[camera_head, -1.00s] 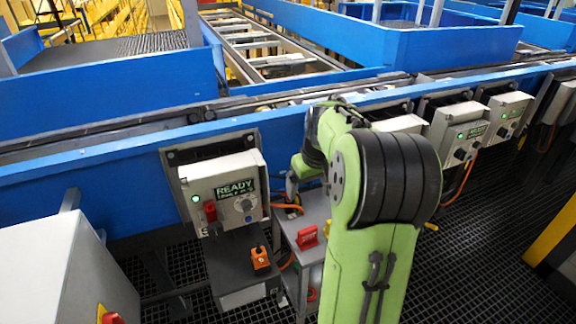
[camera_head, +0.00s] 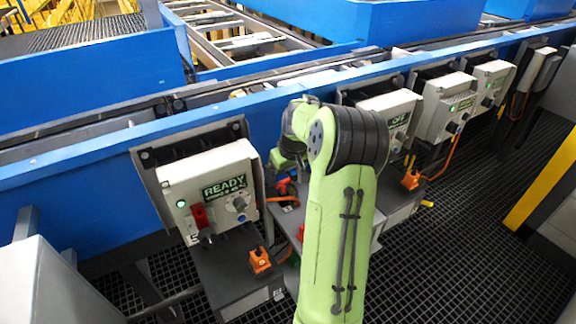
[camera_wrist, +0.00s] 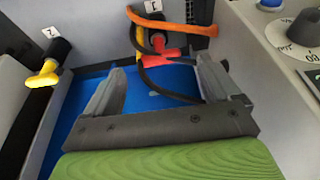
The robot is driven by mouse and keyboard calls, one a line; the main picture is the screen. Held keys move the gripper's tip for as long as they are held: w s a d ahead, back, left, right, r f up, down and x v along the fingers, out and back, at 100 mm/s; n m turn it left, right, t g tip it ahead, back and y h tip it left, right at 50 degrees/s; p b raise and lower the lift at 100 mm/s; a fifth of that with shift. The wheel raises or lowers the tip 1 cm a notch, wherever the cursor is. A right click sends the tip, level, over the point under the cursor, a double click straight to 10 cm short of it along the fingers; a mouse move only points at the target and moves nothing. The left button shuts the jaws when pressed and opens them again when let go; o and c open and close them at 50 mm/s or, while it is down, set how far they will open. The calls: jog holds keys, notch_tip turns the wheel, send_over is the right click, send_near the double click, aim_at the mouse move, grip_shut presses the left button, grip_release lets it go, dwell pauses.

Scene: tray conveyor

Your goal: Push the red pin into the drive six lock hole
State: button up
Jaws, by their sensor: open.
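In the wrist view my gripper (camera_wrist: 158,68) is open and empty, its two grey fingers spread over a blue surface. Just beyond the fingertips is a red pin-like piece (camera_wrist: 170,53) with a black part, under a tag marked 1. An orange cable and dark cable pass close to it. In the head view my gripper is mostly hidden behind my green arm; a small red piece (camera_head: 282,187) shows there. A control box (camera_head: 213,184) reads READY and has a red handle (camera_head: 199,216). I cannot read which box is drive six, and no lock hole is clear.
A yellow-tipped black piece (camera_wrist: 44,74) sits under tag 2 at left. Part of a control box with a dial (camera_wrist: 305,30) stands close at right. More control boxes (camera_head: 442,103) line the blue conveyor rail (camera_head: 80,160). Orange blocks (camera_head: 260,260) sit on shelves below.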

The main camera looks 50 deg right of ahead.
aim_at(283, 181)
jog(key=b+x, duration=0.1)
jog(key=x, duration=0.6)
jog(key=shift+b, duration=0.35)
jog(key=shift+r, duration=0.1)
jog(key=c, duration=1.1)
jog(key=shift+o, duration=0.2)
jog(key=shift+r+p, duration=2.3)
jog(key=shift+r, duration=0.55)
notch_tip(283, 181, up, 4)
jog(key=p, duration=0.3)
jog(key=shift+r, duration=0.15)
